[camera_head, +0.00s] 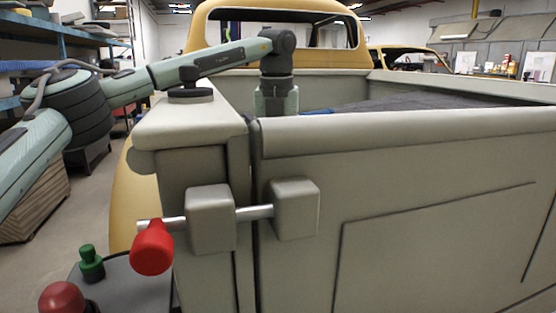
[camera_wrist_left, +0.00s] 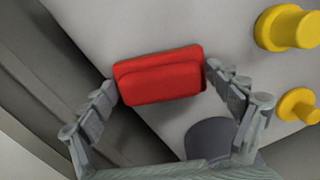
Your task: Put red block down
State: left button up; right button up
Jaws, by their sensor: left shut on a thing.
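The red block (camera_wrist_left: 160,76) shows in the left wrist view, lying crosswise between the two fingers of my left gripper (camera_wrist_left: 162,82). The gripper is shut on its two ends. A pale surface lies behind the block; I cannot tell whether the block touches it. In the head view my left arm reaches over the truck bed's side, and its wrist points down behind the tailgate (camera_head: 420,165). The fingers and the block are hidden there. My right gripper is in neither view.
Two yellow round pieces (camera_wrist_left: 290,27) (camera_wrist_left: 298,105) stand right of the block in the wrist view. A dark grey rounded shape (camera_wrist_left: 212,138) is near the right finger. In the head view, a latch with a red knob (camera_head: 152,248) sits on the tailgate's left.

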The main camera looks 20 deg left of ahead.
pick_arm(q)
jog(key=shift+f, duration=0.2)
jog(key=o, duration=0.9)
jog(key=shift+o, duration=0.4)
